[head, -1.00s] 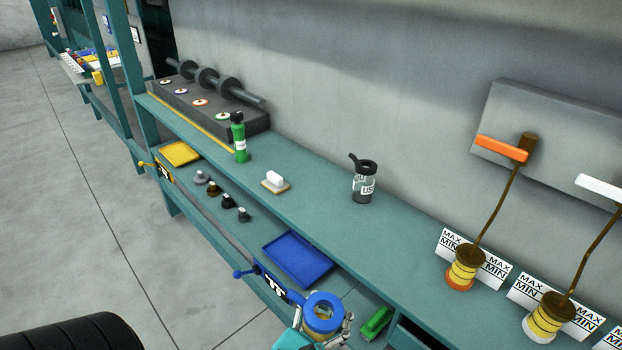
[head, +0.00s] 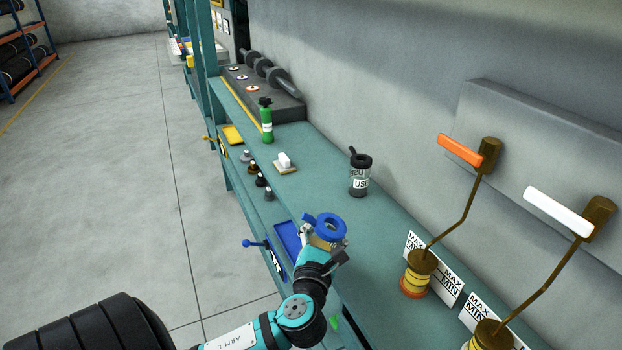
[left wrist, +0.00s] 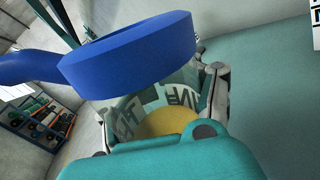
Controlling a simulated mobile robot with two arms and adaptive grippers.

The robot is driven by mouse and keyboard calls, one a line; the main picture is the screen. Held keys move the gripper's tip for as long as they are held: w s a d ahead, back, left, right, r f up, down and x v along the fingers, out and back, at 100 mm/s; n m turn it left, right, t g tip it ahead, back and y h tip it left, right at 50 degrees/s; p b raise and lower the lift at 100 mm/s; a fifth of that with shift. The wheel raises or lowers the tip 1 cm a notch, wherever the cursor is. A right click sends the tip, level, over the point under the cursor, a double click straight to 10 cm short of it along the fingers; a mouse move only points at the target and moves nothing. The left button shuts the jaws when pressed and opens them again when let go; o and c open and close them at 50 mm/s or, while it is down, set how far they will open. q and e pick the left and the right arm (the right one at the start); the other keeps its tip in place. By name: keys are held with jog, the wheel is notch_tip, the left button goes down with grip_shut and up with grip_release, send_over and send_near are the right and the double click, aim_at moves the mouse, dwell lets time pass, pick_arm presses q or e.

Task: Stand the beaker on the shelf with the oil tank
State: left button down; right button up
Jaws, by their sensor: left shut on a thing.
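The beaker (head: 331,227) has a thick blue rim, a clear body with lettering and yellow contents. My left gripper (head: 326,243) is shut around its body, near the front edge of the upper shelf (head: 320,180) in the head view. The left wrist view shows the blue rim (left wrist: 130,50) close up, with the fingers of the left gripper (left wrist: 160,110) on either side of the body. A similar clear vessel with a black rim (head: 360,175) stands upright on the upper shelf. I cannot tell for sure which thing is the oil tank. My right gripper is out of view.
Brown pots with levers (head: 417,275) and MAX/MIN cards stand at the right. A blue tray (head: 287,238) lies lower. The upper shelf is clear around the black-rimmed vessel.

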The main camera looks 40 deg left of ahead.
pick_arm(q)
jog(key=d+n+b, duration=0.1)
jog(key=n+b, duration=0.1)
jog(key=b, duration=0.2)
jog(key=n+b, duration=0.2)
jog(key=b, duration=0.1)
send_over(345, 219)
jog(key=shift+s+d+f+g, duration=0.15)
jog(key=shift+s+f+g, duration=0.15)
jog(key=shift+f, duration=0.25)
jog(key=shift+w+a+f, duration=0.2)
jog(key=shift+w+f, duration=0.05)
jog(key=shift+w, duration=0.15)
jog(key=shift+f, duration=1.6)
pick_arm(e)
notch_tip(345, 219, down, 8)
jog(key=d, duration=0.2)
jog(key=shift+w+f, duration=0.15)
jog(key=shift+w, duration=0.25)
pick_arm(q)
jog(key=shift+f, duration=0.1)
jog(key=shift+c, duration=2)
grip_release()
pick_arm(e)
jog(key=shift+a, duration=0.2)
